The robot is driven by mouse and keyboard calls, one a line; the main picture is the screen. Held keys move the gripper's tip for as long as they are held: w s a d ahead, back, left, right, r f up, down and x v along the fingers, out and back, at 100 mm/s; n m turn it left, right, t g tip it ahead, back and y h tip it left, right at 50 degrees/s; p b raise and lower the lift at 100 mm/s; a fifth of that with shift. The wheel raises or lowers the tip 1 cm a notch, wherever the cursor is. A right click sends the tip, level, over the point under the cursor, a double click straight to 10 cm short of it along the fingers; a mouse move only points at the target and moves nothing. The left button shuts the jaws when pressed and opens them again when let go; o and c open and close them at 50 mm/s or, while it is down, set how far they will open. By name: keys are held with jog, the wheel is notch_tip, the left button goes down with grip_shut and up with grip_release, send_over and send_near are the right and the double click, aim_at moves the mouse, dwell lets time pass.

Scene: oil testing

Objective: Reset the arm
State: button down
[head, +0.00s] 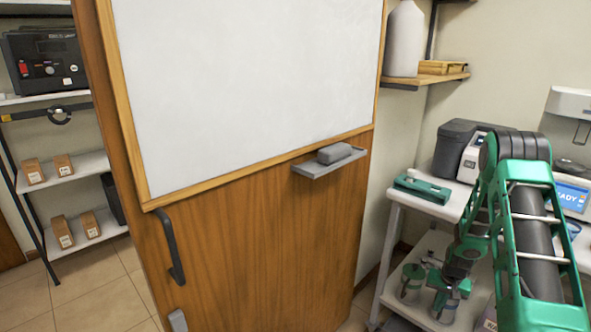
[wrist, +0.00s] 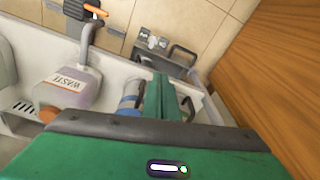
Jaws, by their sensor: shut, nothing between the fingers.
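My arm (head: 530,215), green and dark grey, rises at the right of the head view, bends at a high elbow and runs down in front of the white cart. Its lower end is hard to tell apart from the items on the cart's lower shelf. In the wrist view my gripper (wrist: 164,92) shows beyond its green housing, with its narrow green fingers together and nothing held. It points over a pale bench or shelf, close to a blue-and-clear container (wrist: 129,95). I cannot tell whether they touch.
A bottle labelled WASTE (wrist: 69,86) stands left of the fingers. The white cart (head: 435,203) carries a green tool (head: 422,187) and instruments. A wooden door (head: 265,235) with a whiteboard (head: 245,85) and small ledge (head: 330,163) stands left. Shelves with small boxes (head: 64,165) are beyond.

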jog(key=a+r+n, duration=0.1)
jog(key=a+r, duration=0.2)
jog(key=r, duration=0.4)
jog(key=a+r+n, duration=0.1)
jog(key=a+r, duration=0.3)
jog(key=r, duration=0.3)
jog(key=s+a+r+n+t, duration=0.1)
jog(key=s+a+r, duration=0.35)
jog(key=r, duration=0.35)
jog(key=s+a+r+n+t, duration=0.1)
jog(key=s+a+r, duration=0.2)
jog(key=a+r, duration=0.35)
jog(key=s+a+r+n+t, duration=0.1)
jog(key=s+a+r, duration=0.35)
jog(key=r, duration=0.35)
jog(key=s+a+r+n, duration=0.2)
jog(key=s+a+r, duration=0.2)
jog(key=s, duration=0.4)
jog(key=s+d+f+m+g, duration=0.1)
jog(key=s+d+m+g, duration=0.1)
jog(key=s+d, duration=0.3)
jog(key=s+d+f+m+g, duration=0.1)
jog(key=s+d+m, duration=0.3)
jog(key=s, duration=0.7)
jog(key=shift+s+d+m+g+y, duration=0.35)
jog(key=shift+d+g, duration=0.45)
jog(key=shift+d, duration=0.45)
jog(key=shift+w, duration=0.2)
